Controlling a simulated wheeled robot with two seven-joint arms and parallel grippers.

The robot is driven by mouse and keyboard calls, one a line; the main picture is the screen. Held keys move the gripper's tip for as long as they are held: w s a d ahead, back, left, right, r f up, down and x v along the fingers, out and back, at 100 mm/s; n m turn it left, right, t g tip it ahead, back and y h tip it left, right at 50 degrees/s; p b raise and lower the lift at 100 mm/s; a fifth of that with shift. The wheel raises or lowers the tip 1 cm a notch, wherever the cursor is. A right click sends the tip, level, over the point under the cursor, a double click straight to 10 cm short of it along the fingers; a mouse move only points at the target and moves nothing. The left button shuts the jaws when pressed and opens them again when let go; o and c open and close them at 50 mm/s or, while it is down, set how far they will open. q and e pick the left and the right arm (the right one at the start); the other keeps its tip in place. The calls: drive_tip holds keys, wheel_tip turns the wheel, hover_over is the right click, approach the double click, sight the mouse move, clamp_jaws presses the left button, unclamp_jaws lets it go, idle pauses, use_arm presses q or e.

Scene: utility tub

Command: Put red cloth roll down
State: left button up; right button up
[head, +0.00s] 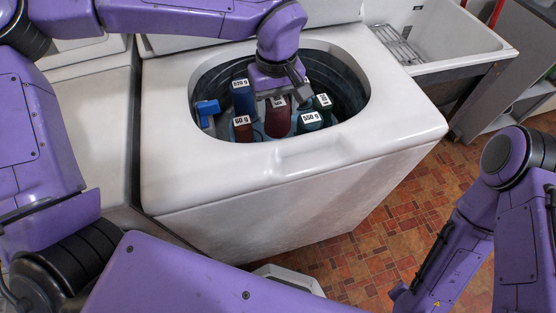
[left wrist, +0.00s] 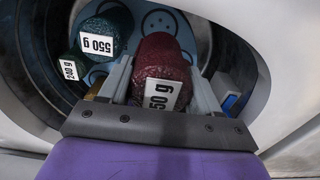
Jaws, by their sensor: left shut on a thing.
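My left gripper (head: 280,92) reaches down into the open tub (head: 162,110) from above. It is shut on a dark red cloth roll (head: 279,121), with one finger on each side of it. In the left wrist view the held roll (left wrist: 160,62) stands between the fingers, its white label partly cut off and ending in "50 g". Whether its lower end touches the tub floor is hidden. A second red roll (head: 243,133), labelled 60 g, stands to its left in the head view. My right gripper is out of view; only arm links show.
Also in the tub are a blue roll (head: 242,100) labelled 520 g, a green roll (head: 311,122) labelled 550 g, another dark green roll (head: 323,101) and a blue object (head: 207,108) by the left wall. The tub rim surrounds them closely. A sink (head: 450,40) stands at right.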

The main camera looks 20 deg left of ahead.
sight(277, 137)
use_arm(q)
wheel_tip(277, 137, down, 11)
drive_tip(key=shift+r+b, duration=0.1)
drive_tip(key=shift+b, duration=0.25)
drive_tip(key=o, duration=1.1)
drive_tip(key=shift+c, duration=0.2)
wheel_tip(277, 137, up, 12)
drive_tip(key=shift+p, duration=0.6)
